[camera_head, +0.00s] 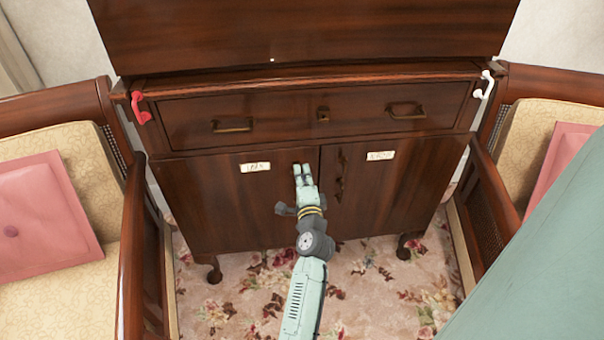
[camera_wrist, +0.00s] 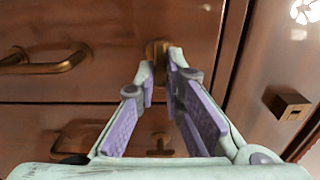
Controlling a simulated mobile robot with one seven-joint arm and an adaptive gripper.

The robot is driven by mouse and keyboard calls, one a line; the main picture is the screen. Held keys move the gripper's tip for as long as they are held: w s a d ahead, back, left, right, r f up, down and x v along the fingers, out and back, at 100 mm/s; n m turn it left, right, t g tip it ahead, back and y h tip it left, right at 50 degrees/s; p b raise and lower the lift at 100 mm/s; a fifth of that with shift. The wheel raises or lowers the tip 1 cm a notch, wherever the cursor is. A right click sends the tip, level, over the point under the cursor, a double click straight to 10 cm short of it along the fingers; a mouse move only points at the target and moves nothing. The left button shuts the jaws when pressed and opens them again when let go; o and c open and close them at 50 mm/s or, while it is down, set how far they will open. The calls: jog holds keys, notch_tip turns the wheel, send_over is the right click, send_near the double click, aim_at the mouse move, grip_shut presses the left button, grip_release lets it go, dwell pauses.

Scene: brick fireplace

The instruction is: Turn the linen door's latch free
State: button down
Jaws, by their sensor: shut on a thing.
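The cabinet has two lower doors, a left door (camera_head: 225,205) and a right door (camera_head: 385,195). Each bears a small white label, the left one (camera_head: 255,167) and the right one (camera_head: 380,156); I cannot read either surely, so I cannot tell which is the linen door. My gripper (camera_head: 302,168) is at the left door's upper inner corner, beside the middle seam. In the wrist view its fingertips (camera_wrist: 162,65) are closed about a small brass latch (camera_wrist: 157,47), partly hidden by them. In the head view my gripper hides the latch.
Above the doors is a wide drawer (camera_head: 270,118) with brass pulls. Armchairs flank the cabinet, the left one (camera_head: 90,100) with a pink cushion (camera_head: 45,210). Flowered carpet (camera_head: 235,295) lies in front.

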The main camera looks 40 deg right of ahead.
dwell(0.3)
jog(key=c, duration=1.7)
grip_release()
jog(key=v, duration=0.7)
jog(key=shift+s+a, duration=0.1)
jog(key=shift+s, duration=0.15)
